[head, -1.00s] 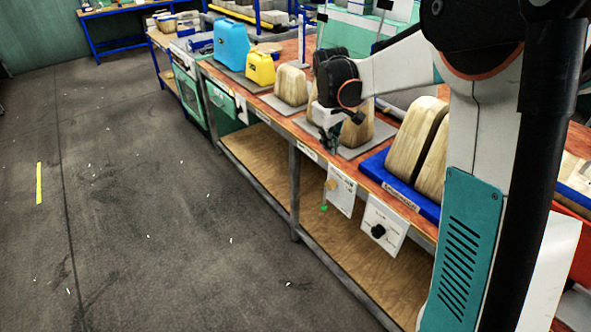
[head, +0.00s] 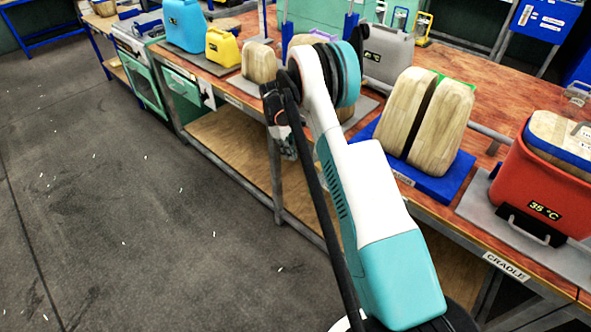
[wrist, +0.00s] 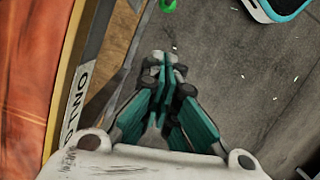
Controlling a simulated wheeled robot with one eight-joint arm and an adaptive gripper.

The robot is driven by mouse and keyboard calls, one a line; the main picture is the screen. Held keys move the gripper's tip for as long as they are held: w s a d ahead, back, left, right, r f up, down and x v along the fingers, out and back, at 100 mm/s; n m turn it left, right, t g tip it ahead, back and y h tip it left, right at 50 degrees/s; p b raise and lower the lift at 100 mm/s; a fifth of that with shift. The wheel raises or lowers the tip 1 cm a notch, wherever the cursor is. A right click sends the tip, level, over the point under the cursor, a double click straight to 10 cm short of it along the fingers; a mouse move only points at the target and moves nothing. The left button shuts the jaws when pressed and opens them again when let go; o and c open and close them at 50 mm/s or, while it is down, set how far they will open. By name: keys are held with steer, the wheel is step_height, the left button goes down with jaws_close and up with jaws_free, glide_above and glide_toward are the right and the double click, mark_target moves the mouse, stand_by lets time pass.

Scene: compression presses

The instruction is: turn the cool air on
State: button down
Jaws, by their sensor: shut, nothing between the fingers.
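My gripper (wrist: 163,68) is shut and empty in the wrist view, with its teal linkages over the bench's front edge and the grey floor. In the head view my gripper (head: 288,147) hangs in front of the bench edge, with the arm beside it. A small green knob (wrist: 168,5) shows at the top edge of the wrist view, beyond the fingertips and apart from them. What it is fixed to is out of frame.
The bench (head: 520,262) runs diagonally across the head view. It carries a red tub (head: 525,170) marked 35 °C, a blue tray (head: 448,180) with beige blocks, a grey container (head: 388,55), and yellow (head: 222,47) and blue (head: 186,25) containers.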

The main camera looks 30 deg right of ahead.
mark_target(313, 182)
steer(key=s+d+f+b, duration=0.3)
steer(key=s+f+b, duration=0.2)
steer(key=f, duration=0.4)
steer(key=shift+s+d+f, duration=0.15)
steer(key=shift+s+f, duration=0.05)
steer(key=shift+s, duration=0.1)
